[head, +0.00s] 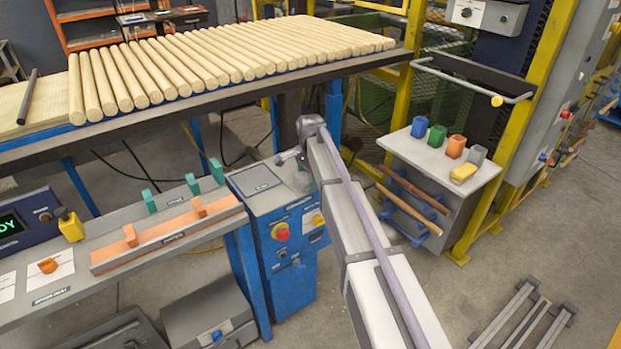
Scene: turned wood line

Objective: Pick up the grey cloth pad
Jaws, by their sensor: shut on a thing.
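My arm reaches away from the lower right, and its end is over the right part of the blue control cabinet (262,187). My gripper (301,180) is a small grey shape there, largely hidden behind my own arm. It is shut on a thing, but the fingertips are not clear. I cannot make out the grey cloth pad with certainty; anything between the jaws is hidden or too small to tell.
A rack of pale wooden rods (230,60) stands behind. A bench with an orange strip (165,235) and green pegs is at left.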

